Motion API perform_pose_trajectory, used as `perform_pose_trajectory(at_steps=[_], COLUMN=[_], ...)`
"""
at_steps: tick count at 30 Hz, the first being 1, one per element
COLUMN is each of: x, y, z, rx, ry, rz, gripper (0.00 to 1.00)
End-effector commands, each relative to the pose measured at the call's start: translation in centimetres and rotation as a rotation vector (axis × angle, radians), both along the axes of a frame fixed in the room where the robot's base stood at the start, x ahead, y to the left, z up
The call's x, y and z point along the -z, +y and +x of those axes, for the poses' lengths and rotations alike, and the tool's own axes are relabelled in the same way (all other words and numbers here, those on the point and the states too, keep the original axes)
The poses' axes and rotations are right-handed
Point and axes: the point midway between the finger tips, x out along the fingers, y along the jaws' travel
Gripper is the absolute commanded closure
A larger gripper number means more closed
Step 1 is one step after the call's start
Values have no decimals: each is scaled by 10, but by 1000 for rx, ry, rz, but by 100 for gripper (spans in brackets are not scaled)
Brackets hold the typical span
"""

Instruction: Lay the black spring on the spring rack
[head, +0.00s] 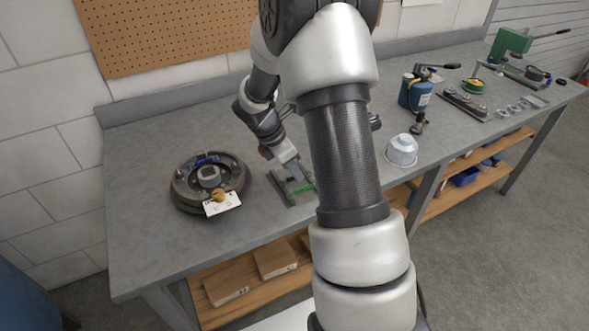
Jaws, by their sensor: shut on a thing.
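My gripper (289,172) points down at the middle left of the bench, right of the round brake assembly. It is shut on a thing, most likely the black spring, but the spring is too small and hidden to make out. A low grey-and-green rack (298,187), apparently the spring rack, lies on the bench directly under and beside my fingertips. Whether the held thing touches the rack cannot be told. My own arm covers the bench to the right of the rack.
The round brake assembly (180,194) sits left of the rack, with a white card (222,205) at its front. A whitish domed part (402,149) and a blue canister (415,92) stand right of my arm. The bench's front left (150,245) is clear.

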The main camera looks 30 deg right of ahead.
Motion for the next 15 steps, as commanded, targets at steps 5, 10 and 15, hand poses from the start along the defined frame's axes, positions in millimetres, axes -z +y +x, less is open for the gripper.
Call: perform_pose_trajectory(at_steps=[5, 10, 15], x=[0, 0, 0], y=[0, 0, 0], z=[0, 0, 0], rx=[0, 0, 0], ry=[0, -1, -1], rz=[0, 0, 0], gripper=[100, 67, 67])
